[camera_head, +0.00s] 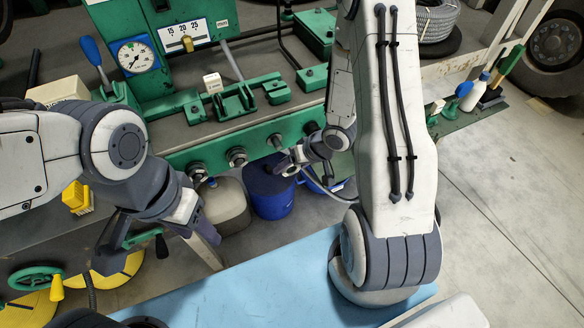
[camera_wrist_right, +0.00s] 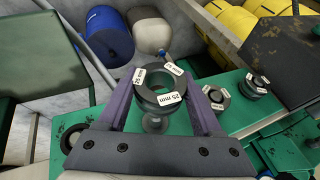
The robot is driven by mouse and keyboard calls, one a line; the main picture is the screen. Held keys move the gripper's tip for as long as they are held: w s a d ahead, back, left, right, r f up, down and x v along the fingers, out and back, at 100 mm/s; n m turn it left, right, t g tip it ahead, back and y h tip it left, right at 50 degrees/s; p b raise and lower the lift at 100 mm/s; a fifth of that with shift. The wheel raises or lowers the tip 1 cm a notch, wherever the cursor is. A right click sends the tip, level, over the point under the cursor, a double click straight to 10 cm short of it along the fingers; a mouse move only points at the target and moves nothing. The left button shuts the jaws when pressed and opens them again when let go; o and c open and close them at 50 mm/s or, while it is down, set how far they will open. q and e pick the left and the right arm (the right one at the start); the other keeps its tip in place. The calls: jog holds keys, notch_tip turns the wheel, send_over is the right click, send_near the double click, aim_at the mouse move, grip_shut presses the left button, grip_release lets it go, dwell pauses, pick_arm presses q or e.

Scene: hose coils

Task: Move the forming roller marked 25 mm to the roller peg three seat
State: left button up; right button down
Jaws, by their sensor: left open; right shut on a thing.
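The forming roller marked 25 mm (camera_wrist_right: 143,98) is a dark ring with white labels. My right gripper (camera_wrist_right: 160,98) has its purple fingers shut on opposite sides of it. A metal peg (camera_wrist_right: 155,123) on the green panel shows just below the ring; I cannot tell whether the ring touches it. In the head view, my right gripper (camera_head: 287,163) is small, in front of the green front panel, and the roller is hard to make out. My left gripper (camera_head: 150,240) is open, low at the left, away from the panel. Which peg is number three is not legible.
Several pegs line the green front panel (camera_head: 257,150). Two other labelled rollers (camera_wrist_right: 214,97) (camera_wrist_right: 254,86) sit to the right in the wrist view. A blue drum (camera_head: 268,190) and a beige canister (camera_head: 226,205) stand below the panel. A blue mat (camera_head: 240,285) lies in front.

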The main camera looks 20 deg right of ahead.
aim_at(279, 143)
jog(key=w+p, duration=0.3)
jog(key=w, duration=0.1)
jog(key=shift+w+a, duration=0.1)
dwell(0.3)
jog(key=shift+w+p, duration=1.1)
jog(key=shift+w, duration=0.2)
jog(key=shift+w+p, duration=0.5)
jog(key=shift+w, duration=0.1)
jog(key=shift+w+a, duration=0.1)
jog(key=shift+w, duration=0.25)
jog(key=shift+w+p, duration=0.15)
jog(key=shift+p, duration=0.2)
